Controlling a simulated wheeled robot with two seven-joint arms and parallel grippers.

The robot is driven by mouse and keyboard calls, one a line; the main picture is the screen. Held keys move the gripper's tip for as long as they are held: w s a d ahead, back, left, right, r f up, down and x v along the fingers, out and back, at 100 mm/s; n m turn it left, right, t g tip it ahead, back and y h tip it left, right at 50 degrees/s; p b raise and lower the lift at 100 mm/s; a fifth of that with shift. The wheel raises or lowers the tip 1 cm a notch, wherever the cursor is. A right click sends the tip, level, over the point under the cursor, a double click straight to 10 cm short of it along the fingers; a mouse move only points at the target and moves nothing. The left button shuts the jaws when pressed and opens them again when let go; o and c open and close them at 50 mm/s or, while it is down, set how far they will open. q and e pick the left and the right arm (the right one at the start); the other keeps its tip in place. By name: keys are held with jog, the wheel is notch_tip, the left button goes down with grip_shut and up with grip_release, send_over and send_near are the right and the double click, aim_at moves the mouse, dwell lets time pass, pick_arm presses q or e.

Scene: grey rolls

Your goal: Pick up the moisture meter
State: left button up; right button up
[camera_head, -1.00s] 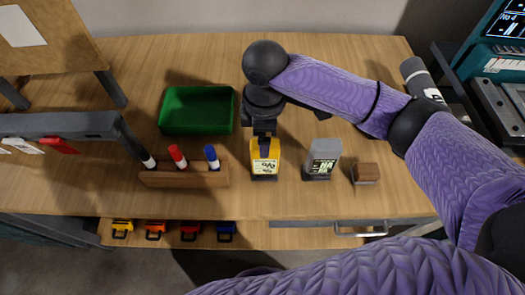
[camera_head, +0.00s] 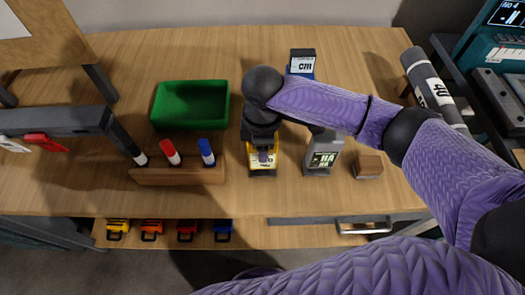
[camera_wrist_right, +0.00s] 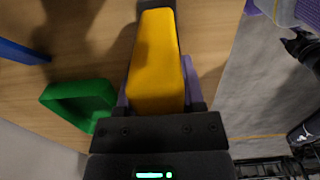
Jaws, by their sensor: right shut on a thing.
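A yellow handheld meter (camera_head: 262,167) with a white label and dark trim is at the front middle of the wooden table in the head view. I take it for the moisture meter; its label is too small to read surely. My right gripper (camera_head: 262,153) is over it from above and shut on it. In the right wrist view the yellow body (camera_wrist_right: 156,65) sits between the purple fingers (camera_wrist_right: 158,90). Whether its base still touches the table is hard to tell. My left gripper is not in view.
A grey device (camera_head: 322,158) stands close right, partly behind my arm, with a wooden block (camera_head: 368,166) beyond. A blue device (camera_head: 301,64) stands behind. A green tray (camera_head: 190,105) and marker holder (camera_head: 178,175) are left. A grey roll (camera_head: 432,88) lies right.

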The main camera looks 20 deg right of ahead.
grip_shut()
notch_tip(320, 180, up, 10)
jog(key=p, duration=0.3)
jog(key=shift+p, duration=0.4)
jog(key=shift+o, duration=2.4)
grip_release()
grip_shut()
notch_tip(320, 180, up, 3)
jog(key=p, duration=0.5)
jog(key=shift+r, duration=0.2)
jog(key=shift+f, duration=0.2)
